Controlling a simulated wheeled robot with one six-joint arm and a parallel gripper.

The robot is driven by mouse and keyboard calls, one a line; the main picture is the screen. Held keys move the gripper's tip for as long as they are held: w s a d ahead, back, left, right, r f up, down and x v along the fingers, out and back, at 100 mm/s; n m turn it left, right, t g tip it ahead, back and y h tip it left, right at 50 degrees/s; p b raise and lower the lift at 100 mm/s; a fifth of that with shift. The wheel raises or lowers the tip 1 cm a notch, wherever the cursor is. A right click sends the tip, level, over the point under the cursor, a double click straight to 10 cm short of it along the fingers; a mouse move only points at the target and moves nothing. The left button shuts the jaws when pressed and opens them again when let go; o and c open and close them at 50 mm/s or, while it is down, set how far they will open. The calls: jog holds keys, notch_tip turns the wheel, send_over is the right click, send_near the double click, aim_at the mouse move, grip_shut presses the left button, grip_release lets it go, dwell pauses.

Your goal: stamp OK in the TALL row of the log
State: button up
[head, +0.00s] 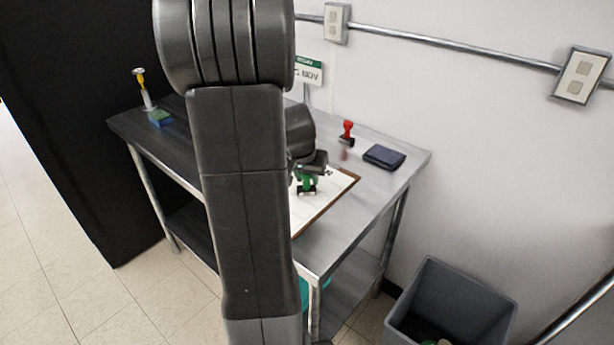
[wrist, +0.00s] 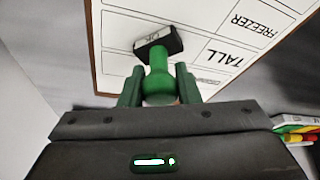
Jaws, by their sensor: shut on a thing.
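My gripper (head: 309,171) is shut on a green-handled stamp (head: 306,187). In the wrist view the gripper's fingers (wrist: 158,84) close on both sides of the green handle, and the stamp's black base (wrist: 158,44) has a pale OK label. The log (wrist: 190,18) is a white sheet on a brown clipboard (head: 341,196). Its FREEZER and TALL (wrist: 215,56) labels show upside down in the wrist view. The stamp's base is over the cells just left of the word TALL there. I cannot tell whether it touches the paper. The stamp hides the paper under it.
A red stamp (head: 347,130) and a dark ink pad (head: 384,157) are on the metal table (head: 405,172) behind the clipboard. A blue-green sponge (head: 160,118) and a yellow-topped brush-like item (head: 146,95) stand at the far left. A grey bin (head: 418,290) is on the floor at right.

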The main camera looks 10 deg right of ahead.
dwell(0.3)
jog(key=shift+r+p, duration=2.45)
jog(key=shift+r, duration=1.05)
jog(key=shift+f, duration=0.1)
